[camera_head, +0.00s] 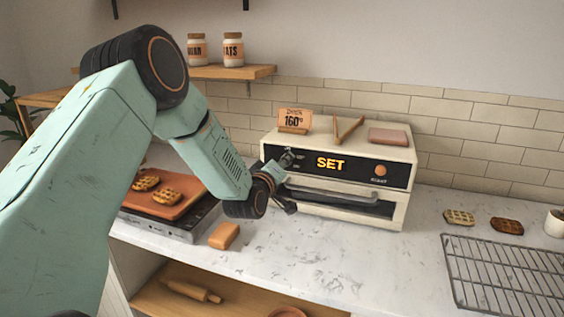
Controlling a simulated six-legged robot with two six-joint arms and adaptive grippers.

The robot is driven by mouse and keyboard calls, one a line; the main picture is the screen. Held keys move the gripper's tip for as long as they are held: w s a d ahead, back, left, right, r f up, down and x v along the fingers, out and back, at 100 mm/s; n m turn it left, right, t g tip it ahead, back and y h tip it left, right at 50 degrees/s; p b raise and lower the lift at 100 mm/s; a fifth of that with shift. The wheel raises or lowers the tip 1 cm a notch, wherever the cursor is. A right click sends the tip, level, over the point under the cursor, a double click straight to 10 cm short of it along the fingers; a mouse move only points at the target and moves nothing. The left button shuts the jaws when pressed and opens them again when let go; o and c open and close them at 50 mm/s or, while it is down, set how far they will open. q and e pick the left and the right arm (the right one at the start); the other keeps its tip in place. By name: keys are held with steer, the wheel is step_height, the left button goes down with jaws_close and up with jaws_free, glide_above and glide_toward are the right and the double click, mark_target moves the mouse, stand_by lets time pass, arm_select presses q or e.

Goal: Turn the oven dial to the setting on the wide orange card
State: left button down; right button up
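The cream oven (348,210) stands on the counter with a dark front panel, and its display (330,163) reads SET in orange. The wide orange card (294,120) stands on top of the oven at the left and reads 160° under a small heading. My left gripper (285,183) is at the left end of the oven's front, by the panel. The gripper and wrist cover that part of the panel, so I cannot make out the dial or its setting. Whether the fingers are closed on anything is not clear. My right gripper is not in view.
An orange round button (380,171) is at the panel's right, above the oven handle (335,196). A waffle board (185,188) is left; a wire rack (510,275) is right.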

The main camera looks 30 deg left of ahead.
arm_select(q)
steer(key=m+p, duration=0.1)
steer(key=m, duration=0.3)
steer(key=m+p, duration=0.1)
steer(key=m, duration=0.3)
steer(key=m+y+p, duration=0.1)
steer(key=m+p, duration=0.1)
steer(key=m, duration=0.2)
steer(key=shift+s+d+f, duration=0.1)
steer(key=shift+d+f, duration=0.05)
steer(key=shift+f, duration=0.15)
steer(key=shift+f+m, duration=0.1)
steer(key=shift+m, duration=0.2)
steer(key=c, duration=1.4)
jaws_free()
steer(key=o, duration=0.4)
steer(key=shift+r, duration=0.25)
steer(key=v, duration=1.1)
steer(key=shift+s+d, duration=0.2)
steer(key=shift+s, duration=0.15)
